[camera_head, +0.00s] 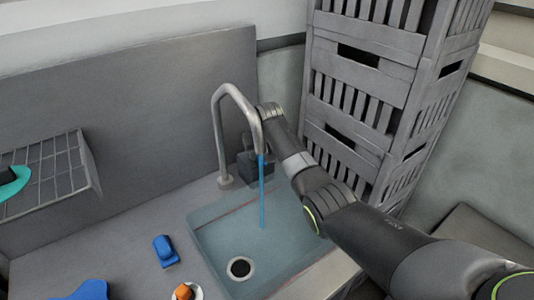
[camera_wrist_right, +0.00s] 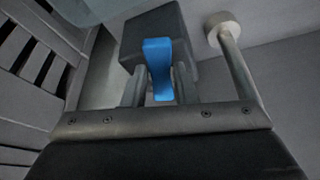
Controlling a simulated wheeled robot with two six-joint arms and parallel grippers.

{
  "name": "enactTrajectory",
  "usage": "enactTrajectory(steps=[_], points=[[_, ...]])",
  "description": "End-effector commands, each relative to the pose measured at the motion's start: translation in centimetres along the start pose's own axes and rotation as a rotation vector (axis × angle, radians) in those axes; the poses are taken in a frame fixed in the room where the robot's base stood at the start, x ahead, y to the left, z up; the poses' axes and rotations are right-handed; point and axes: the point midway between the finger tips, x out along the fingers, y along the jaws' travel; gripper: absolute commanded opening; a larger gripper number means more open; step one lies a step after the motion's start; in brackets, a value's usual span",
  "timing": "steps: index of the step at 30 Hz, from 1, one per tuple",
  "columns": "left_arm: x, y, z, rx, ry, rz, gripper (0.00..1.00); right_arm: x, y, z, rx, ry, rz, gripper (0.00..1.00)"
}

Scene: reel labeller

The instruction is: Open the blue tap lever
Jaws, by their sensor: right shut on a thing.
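The blue tap lever (camera_wrist_right: 158,62) shows in the right wrist view, on the front of a dark block-shaped tap body (camera_wrist_right: 131,40). My right gripper (camera_wrist_right: 160,88) has one finger on each side of the lever and is shut on it. A blue stream of water (camera_head: 262,190) runs from the spout into the sink (camera_head: 215,235). My left gripper is not in view.
A tall stack of grey slatted crates (camera_head: 365,90) stands close behind my right arm. A wire rack (camera_head: 55,175) is on the wall at left. A blue object (camera_head: 165,250) and an orange item (camera_head: 183,291) on a small dish lie left of the sink.

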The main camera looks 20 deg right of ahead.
Motion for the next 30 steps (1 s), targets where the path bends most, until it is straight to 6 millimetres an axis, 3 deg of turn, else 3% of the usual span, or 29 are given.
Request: enactTrajectory(steps=[9,10,14,24,30], points=[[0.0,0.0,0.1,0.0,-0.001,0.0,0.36,-0.2,0.0,-0.2,0.0,0.007,0.001,0.0],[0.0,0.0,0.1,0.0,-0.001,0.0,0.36,-0.2,0.0,-0.2,0.0,0.007,0.001,0.3],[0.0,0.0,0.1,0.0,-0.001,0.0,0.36,-0.1,0.0,-0.2,0.0,0.005,0.001,0.47],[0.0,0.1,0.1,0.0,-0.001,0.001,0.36,-0.2,0.0,-0.1,0.0,0.003,0.0,0.48],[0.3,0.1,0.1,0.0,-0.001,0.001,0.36,-1.6,0.0,-0.1,-0.001,0.006,0.0,0.48]])
